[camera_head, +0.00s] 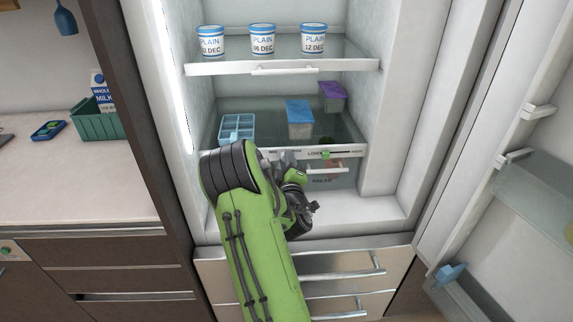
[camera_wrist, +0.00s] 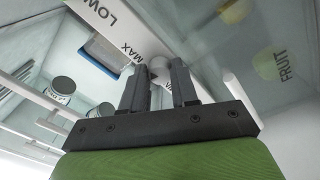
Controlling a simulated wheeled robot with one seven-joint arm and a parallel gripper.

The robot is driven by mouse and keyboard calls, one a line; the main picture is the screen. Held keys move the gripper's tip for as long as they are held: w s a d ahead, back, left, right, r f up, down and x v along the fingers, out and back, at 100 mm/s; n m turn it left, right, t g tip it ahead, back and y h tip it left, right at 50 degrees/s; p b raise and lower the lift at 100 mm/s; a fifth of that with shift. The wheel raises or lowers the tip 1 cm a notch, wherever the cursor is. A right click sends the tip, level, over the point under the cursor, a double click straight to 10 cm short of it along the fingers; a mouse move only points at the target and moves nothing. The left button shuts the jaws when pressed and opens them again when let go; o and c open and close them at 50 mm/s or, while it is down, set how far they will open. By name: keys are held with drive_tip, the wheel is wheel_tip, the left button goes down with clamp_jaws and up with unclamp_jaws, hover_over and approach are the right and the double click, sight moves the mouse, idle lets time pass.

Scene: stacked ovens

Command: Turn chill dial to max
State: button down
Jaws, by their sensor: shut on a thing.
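A handle (camera_head: 325,168) is just below. The open door (camera_head: 500,110) stands right.

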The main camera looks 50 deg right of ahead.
drive_tip(key=shift+f+m, duration=0.1)
drive_tip(key=shift+m, duration=0.2)
drive_tip(key=c, duration=0.9)
unclamp_jaws()
drive_tip(key=shift+o, duration=0.2)
